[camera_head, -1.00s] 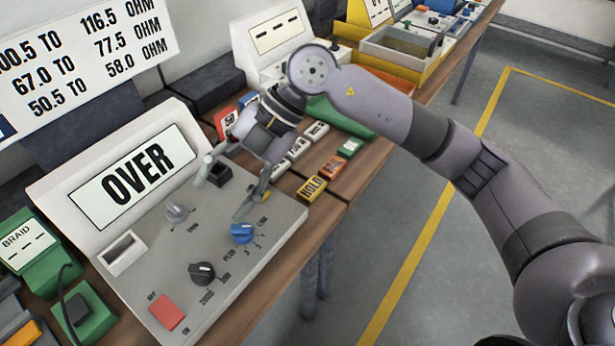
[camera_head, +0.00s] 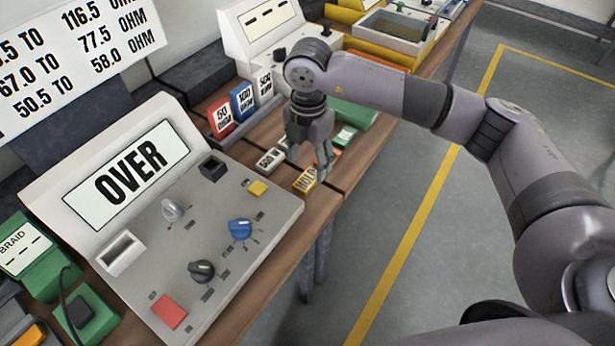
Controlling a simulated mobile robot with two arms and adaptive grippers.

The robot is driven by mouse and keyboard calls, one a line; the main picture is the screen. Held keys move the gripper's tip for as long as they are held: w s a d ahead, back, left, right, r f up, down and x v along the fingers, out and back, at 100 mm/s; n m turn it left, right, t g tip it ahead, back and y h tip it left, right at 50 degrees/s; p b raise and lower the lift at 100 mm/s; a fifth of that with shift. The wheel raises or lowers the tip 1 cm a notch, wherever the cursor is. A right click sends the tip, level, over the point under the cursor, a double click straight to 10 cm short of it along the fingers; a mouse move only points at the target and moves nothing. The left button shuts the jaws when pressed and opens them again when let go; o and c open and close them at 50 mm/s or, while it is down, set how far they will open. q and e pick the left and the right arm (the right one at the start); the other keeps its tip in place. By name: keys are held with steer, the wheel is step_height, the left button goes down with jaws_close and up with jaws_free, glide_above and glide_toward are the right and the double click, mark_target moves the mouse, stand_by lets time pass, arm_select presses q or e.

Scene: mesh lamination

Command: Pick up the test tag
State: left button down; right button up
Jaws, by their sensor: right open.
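My right gripper (camera_head: 309,163) points down over the row of small tags on the wooden bench, beside the panel marked OVER. It is open, with its two fingers apart. A yellow tag (camera_head: 304,180), whose lettering looks like HOLD, lies just below the fingers, near the bench's front edge. A white tag (camera_head: 269,160) with dark lettering lies left of the gripper. A green tag (camera_head: 346,135) with a white label lies to its right. The gripper partly hides the tags between them. I cannot read a tag marked TEST. My left gripper is out of view.
The sloped grey panel (camera_head: 148,262) with knobs and a red switch fills the left front. Red (camera_head: 222,117) and blue (camera_head: 244,101) OHM blocks stand behind the tags. A green tray (camera_head: 352,113) lies behind the gripper. Open floor lies right of the bench.

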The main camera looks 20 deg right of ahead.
mark_target(306, 180)
steer(key=shift+f, duration=0.55)
steer(key=f+p, duration=0.1)
steer(key=f, duration=0.3)
steer(key=shift+w+a+f+p, duration=0.15)
steer(key=shift+w+f+p, duration=0.05)
steer(key=shift+p, duration=0.2)
steer(key=shift+f, duration=0.4)
steer(key=c, duration=1.2)
